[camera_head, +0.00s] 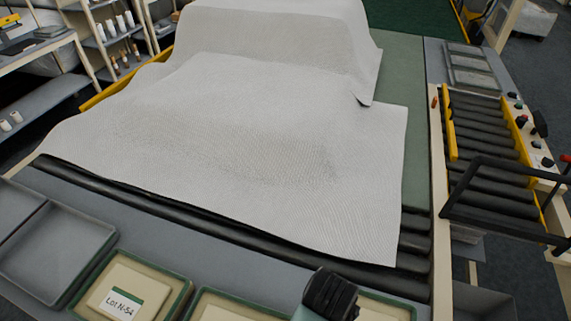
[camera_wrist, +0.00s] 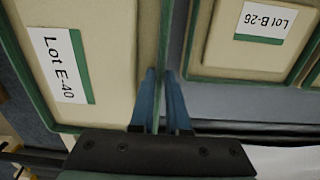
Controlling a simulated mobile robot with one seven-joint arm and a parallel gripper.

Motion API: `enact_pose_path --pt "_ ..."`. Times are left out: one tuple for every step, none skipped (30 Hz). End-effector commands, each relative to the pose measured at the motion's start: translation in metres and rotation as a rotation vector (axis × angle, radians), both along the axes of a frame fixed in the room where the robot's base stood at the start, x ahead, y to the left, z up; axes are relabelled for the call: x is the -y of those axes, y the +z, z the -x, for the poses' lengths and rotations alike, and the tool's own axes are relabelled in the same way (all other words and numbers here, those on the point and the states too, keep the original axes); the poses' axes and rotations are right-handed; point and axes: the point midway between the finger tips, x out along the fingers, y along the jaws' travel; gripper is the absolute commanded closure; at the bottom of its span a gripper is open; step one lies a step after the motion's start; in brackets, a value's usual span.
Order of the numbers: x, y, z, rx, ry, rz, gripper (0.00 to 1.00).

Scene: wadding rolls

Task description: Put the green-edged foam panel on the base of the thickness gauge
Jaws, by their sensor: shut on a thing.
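In the wrist view the two blue fingers of my gripper (camera_wrist: 161,88) point away from the camera. They are close together on the thin green edge of a large cream panel labelled Lot E-40 (camera_wrist: 105,45), which fills the left side. The fingers pinch this edge from both sides. Whether the panel is lifted cannot be told. In the head view a dark part of my arm shows at the bottom; the fingertips are out of view there. I cannot make out the thickness gauge in either view.
In the head view a Lot N-54 panel (camera_head: 108,285) lies beside grey trays (camera_head: 60,258). White wadding (camera_head: 250,150) covers the dark rollers. A yellow-sided roller bed (camera_head: 487,130) with a black handle stands right.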

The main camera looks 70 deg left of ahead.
Motion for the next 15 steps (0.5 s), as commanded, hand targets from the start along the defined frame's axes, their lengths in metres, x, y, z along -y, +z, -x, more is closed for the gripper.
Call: enact_pose_path --pt "0.000 0.000 0.000 0.000 0.000 0.000 1.00" --pt "0.000 -0.001 0.000 0.000 0.000 0.000 1.00" --pt "0.000 -0.003 0.000 -0.001 0.000 0.002 1.00" --pt "0.000 -0.006 0.000 -0.003 0.000 0.003 1.00" --pt "0.000 -0.010 0.000 -0.003 0.000 0.003 1.00" --pt "0.001 -0.017 0.001 -0.004 0.000 0.004 1.00" --pt "0.001 -0.023 0.001 -0.005 0.000 0.005 1.00" --pt "0.001 -0.029 0.001 -0.005 0.000 0.005 1.00" --pt "0.001 -0.036 0.001 -0.004 0.000 0.004 1.00" --pt "0.001 -0.041 0.001 -0.004 0.000 0.003 1.00" --pt "0.001 -0.045 0.001 -0.004 0.000 0.003 1.00" --pt "0.001 -0.050 0.001 -0.003 0.001 0.003 1.00" --pt "0.001 -0.053 0.001 -0.003 0.000 0.002 1.00" --pt "0.000 -0.055 0.000 -0.001 0.000 0.001 1.00" --pt "0.000 -0.058 0.000 -0.001 0.000 0.001 1.00"
